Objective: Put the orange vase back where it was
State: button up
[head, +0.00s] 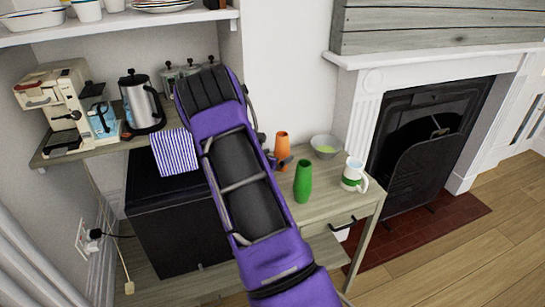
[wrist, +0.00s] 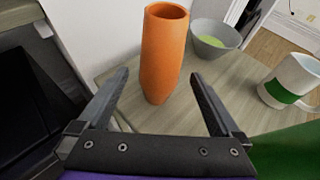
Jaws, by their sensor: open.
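The orange vase (head: 282,144) stands upright on the wooden side table (head: 331,196), behind the green vase. In the wrist view the orange vase (wrist: 163,55) rises just beyond and between my gripper's fingers. My gripper (wrist: 158,88) is open and holds nothing. I cannot tell whether either finger touches the vase. In the head view my purple arm hides most of the gripper and the table's left part.
A green vase (head: 303,181), a white and green mug (head: 353,175) and a grey bowl (head: 325,146) stand close by on the table. A kettle (head: 142,103) and coffee machine (head: 55,105) are on the left counter. The fireplace (head: 425,140) is to the right.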

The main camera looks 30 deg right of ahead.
jog(key=shift+v, duration=2.15)
